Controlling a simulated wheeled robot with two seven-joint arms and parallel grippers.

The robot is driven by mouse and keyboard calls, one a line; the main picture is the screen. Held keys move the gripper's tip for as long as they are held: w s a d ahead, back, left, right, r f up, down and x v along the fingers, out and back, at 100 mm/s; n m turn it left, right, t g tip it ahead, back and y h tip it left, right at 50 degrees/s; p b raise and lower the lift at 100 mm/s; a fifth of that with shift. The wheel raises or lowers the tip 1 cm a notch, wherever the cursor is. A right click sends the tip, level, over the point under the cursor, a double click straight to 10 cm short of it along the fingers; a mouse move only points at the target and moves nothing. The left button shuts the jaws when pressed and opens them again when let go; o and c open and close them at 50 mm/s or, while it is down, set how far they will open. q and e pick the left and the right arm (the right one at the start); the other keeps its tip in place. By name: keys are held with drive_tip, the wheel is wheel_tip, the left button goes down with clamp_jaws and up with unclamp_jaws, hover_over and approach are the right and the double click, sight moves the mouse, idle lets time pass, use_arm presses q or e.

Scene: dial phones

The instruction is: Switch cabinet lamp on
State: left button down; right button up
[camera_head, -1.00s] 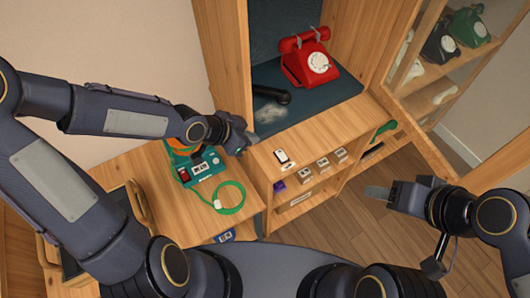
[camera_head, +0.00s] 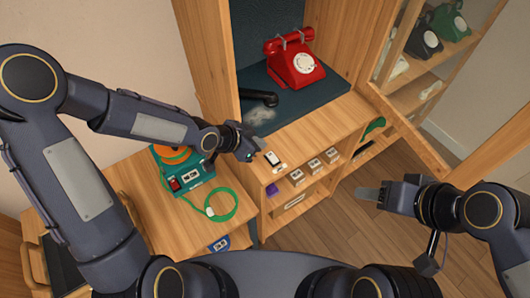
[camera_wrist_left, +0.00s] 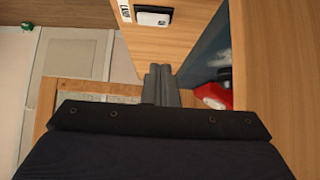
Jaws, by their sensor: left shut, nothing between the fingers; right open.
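A small white rocker switch (camera_head: 272,159) sits on the front part of the wooden cabinet shelf (camera_head: 300,128). In the left wrist view a white switch (camera_wrist_left: 153,17) shows at the top, with a small label beside it. My left gripper (camera_head: 257,150) is shut and empty, just left of the switch; I cannot tell if it touches. Its fingers (camera_wrist_left: 160,82) show below the switch in the wrist view. A black rod-like thing (camera_head: 262,97), perhaps the lamp, lies over a pale patch in the cabinet. My right gripper (camera_head: 370,194) is open and empty, over the floor.
A red dial phone (camera_head: 298,66) stands on the cabinet's dark blue mat (camera_head: 310,97). A green device (camera_head: 183,175) with a cable (camera_head: 232,208) is on the left table. A glass cabinet stands at right.

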sight(272, 158)
use_arm(q)
drive_tip(key=x, duration=0.4)
drive_tip(key=shift+r, duration=0.1)
drive_tip(key=shift+a, duration=0.1)
drive_tip(key=shift+s, duration=0.2)
drive_tip(key=shift+s+d+r+b, duration=0.3)
drive_tip(key=shift+s+d+b, duration=0.1)
drive_tip(key=shift+s+b, duration=0.05)
